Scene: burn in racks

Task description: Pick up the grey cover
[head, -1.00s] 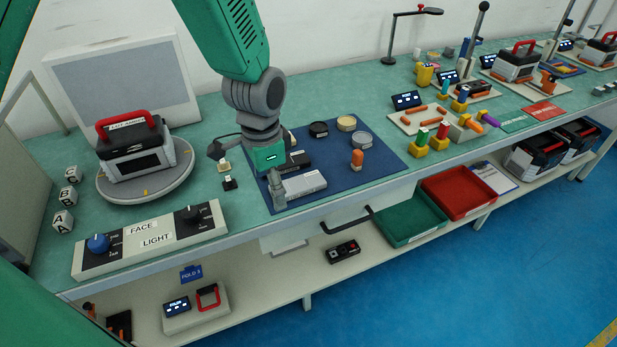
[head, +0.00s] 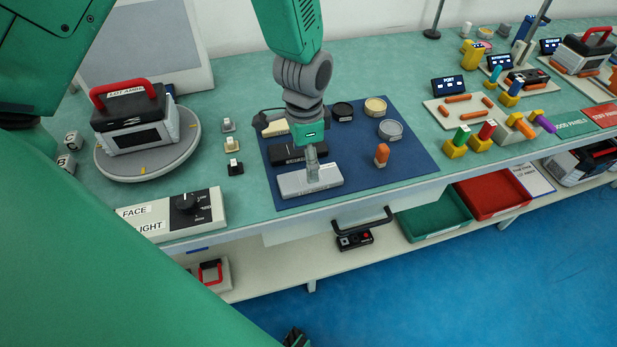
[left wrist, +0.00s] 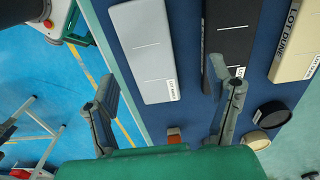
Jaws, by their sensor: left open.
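The grey cover (head: 310,182) is a flat light-grey block lying at the front edge of the blue mat (head: 410,160) in the head view. In the left wrist view the grey cover (left wrist: 143,48) lies beyond and between my fingertips, with a white line and a label. My left gripper (head: 313,178) points down over it, and its fingers are spread apart in the left wrist view (left wrist: 165,90). No part of the cover is seen clamped between them.
A black cover (head: 288,153) lies just behind the grey one, and a beige one (head: 274,127) behind that. A turntable with a red-handled device (head: 135,118) stands left.

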